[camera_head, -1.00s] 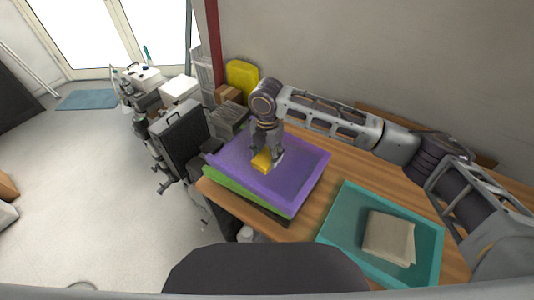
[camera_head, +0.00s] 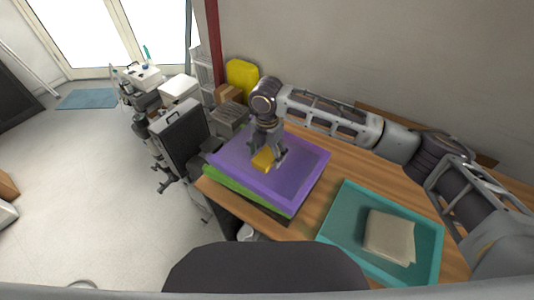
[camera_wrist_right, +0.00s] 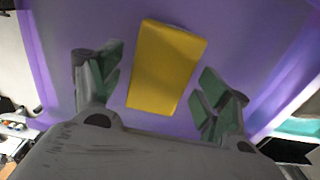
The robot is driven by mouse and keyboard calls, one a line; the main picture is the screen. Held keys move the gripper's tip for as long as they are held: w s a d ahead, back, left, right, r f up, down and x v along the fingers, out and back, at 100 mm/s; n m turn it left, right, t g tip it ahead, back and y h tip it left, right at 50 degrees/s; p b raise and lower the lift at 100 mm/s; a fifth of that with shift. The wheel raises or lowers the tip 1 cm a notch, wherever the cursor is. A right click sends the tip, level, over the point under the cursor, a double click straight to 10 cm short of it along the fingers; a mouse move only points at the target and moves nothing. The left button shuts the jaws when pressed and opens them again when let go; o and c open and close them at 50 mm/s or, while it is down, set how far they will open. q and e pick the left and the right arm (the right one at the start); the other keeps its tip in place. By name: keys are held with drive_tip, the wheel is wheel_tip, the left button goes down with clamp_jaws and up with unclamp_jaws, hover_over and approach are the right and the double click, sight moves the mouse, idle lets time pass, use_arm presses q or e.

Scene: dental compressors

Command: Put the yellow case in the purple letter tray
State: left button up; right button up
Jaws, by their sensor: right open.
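The yellow case (camera_head: 263,160) lies inside the purple letter tray (camera_head: 305,165), the top tray of a stack on the wooden table. My right gripper (camera_head: 267,158) is over the tray, right at the case. In the right wrist view, the yellow case (camera_wrist_right: 166,68) sits between the two fingers of the right gripper (camera_wrist_right: 155,88), with a gap on each side, and the purple floor of the tray (camera_wrist_right: 235,40) shows around it. The right gripper is open and does not hold the case. My left gripper is in neither view.
A green tray (camera_head: 226,186) lies beneath the purple one. A teal bin (camera_head: 337,220) with a beige packet (camera_head: 389,236) stands at the right of the table. Cardboard boxes (camera_head: 229,94) and a yellow container (camera_head: 242,75) stand behind. Bare wood (camera_head: 345,168) lies between tray and bin.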

sight(267, 155)
wheel_tip(267, 155, up, 12)
idle(0.6)
drive_tip(key=shift+f, duration=0.1)
idle(0.8)
